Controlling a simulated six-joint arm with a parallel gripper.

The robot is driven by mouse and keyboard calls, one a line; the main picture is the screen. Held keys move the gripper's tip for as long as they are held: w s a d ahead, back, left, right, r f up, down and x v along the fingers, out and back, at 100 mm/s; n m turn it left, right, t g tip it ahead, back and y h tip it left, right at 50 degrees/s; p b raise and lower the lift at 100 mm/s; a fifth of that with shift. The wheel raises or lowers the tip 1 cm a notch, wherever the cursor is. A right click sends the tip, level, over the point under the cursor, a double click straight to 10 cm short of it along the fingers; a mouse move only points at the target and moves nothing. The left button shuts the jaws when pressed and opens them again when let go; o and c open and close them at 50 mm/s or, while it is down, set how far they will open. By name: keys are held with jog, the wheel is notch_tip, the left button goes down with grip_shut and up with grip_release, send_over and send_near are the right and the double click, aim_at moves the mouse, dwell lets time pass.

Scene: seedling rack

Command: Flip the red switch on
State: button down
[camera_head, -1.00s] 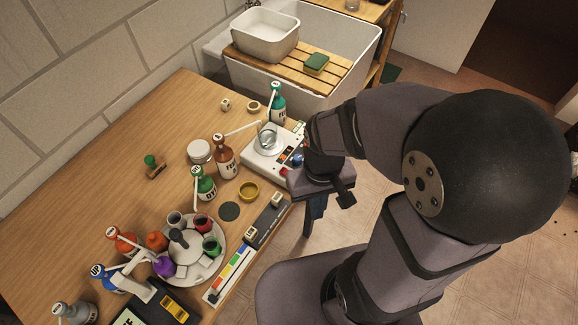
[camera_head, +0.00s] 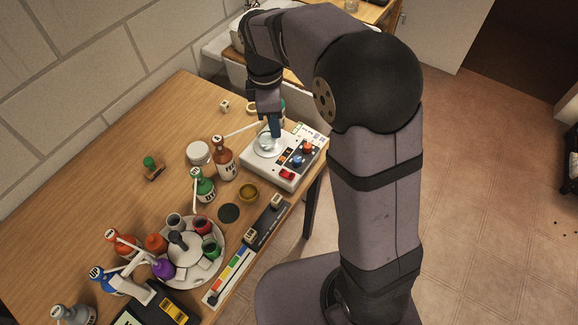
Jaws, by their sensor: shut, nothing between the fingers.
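The red switch (camera_head: 287,175) is on the near corner of a white device (camera_head: 258,172) at the table's right edge. It is too small for me to tell its position. The device also carries a blue knob, an orange-red knob and a round pale plate (camera_head: 266,149). My gripper (camera_head: 275,132) is shut and empty, pointing down above the back of the device, behind the switch and apart from it. I cannot tell whether its tips touch the plate.
A brown bottle (camera_head: 224,160) and a green bottle (camera_head: 203,187) stand left of the device. A round tray (camera_head: 215,258) with several small pots stands nearer. Bare wood (camera_head: 120,180) lies at left.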

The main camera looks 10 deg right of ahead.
aim_at(291, 176)
jog(key=shift+s+d+r+n+g, duration=0.2)
jog(key=shift+s+n, duration=0.2)
jog(key=shift+n, duration=1.4)
jog(key=shift+s+d+r+n+g, duration=0.15)
jog(key=shift+s+n, duration=0.3)
jog(key=shift+n, duration=1.35)
jog(key=shift+s+d+r+n+g, duration=0.1)
jog(key=shift+s+r+n+g, duration=0.25)
jog(key=shift+n, duration=1.45)
jog(key=shift+f, duration=0.15)
jog(key=shift+s+f, duration=0.1)
jog(key=f+p, duration=0.1)
jog(key=f, duration=0.3)
jog(key=s+d+f+p, duration=0.1)
jog(key=f, duration=0.4)
jog(key=f+p, duration=0.1)
jog(key=f, duration=0.3)
jog(key=shift+s+d+f+p, duration=0.25)
jog(key=shift+d+f+p, duration=0.05)
jog(key=shift+f+p, duration=0.1)
